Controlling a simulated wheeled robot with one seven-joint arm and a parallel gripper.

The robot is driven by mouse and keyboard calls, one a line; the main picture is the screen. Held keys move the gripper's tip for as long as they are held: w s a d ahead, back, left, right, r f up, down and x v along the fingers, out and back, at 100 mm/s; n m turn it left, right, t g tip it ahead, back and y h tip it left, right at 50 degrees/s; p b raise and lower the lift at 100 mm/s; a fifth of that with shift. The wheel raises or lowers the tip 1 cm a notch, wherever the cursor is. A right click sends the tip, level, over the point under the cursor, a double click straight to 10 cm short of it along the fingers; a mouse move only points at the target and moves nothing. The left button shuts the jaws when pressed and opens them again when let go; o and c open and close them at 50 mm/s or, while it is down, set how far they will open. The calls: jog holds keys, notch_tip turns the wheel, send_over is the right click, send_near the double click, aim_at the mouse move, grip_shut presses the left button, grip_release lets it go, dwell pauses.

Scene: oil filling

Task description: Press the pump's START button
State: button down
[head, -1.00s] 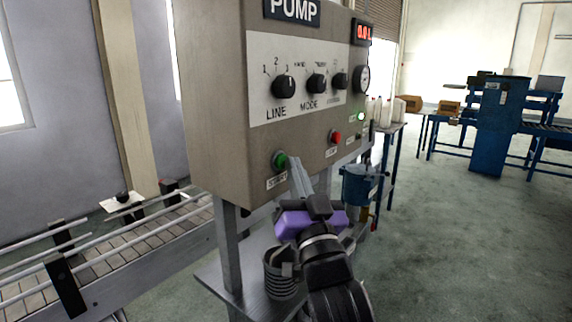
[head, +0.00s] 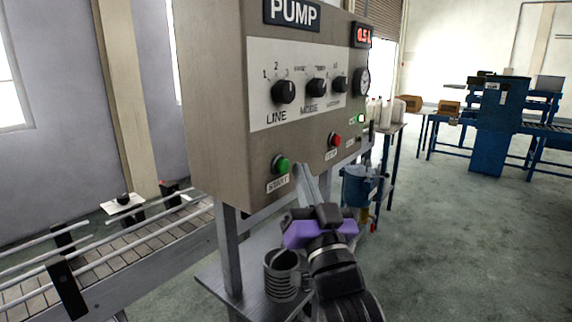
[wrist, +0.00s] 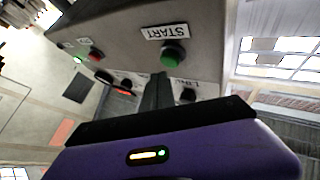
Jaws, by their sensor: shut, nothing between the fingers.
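The green START button (head: 281,164) is on the lower front of the grey pump panel (head: 215,110), above its START label (head: 277,184). In the wrist view the green button (wrist: 173,54) is fully visible under its upside-down label. My gripper (head: 302,168) is shut and empty. Its fingertips are just right of and slightly below the button in the head view, apart from it. In the wrist view the closed fingers (wrist: 157,76) end a little below and left of the button. The panel display (head: 363,36) is lit red and reads about 0.5 L.
A red button (head: 335,139) and a lit green lamp (head: 361,118) are right of START. Several black knobs (head: 284,91) sit above. A grey ribbed container (head: 283,275) stands on the shelf below. A conveyor (head: 120,250) runs at left. Open floor (head: 470,240) is at right.

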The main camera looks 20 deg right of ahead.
jog(key=shift+s+d+p, duration=0.75)
jog(key=shift+s+p, duration=0.2)
jog(key=shift+s, duration=0.1)
jog(key=shift+s+d+p, duration=0.7)
jog(key=shift+s+p, duration=0.2)
jog(key=shift+s, duration=0.1)
jog(key=s+f+n+g, duration=0.1)
jog(key=s+f+g, duration=0.2)
jog(key=s+f, duration=0.6)
jog(key=s+f+n+g, duration=0.1)
jog(key=s+f+g, duration=0.2)
jog(key=s+f, duration=0.6)
jog(key=s+f+n+g, duration=0.1)
jog(key=s+f, duration=0.8)
jog(key=s, duration=1.4)
jog(key=shift+s+a+g+y, duration=0.3)
jog(key=shift+g+y, duration=0.1)
jog(key=shift+g, duration=0.5)
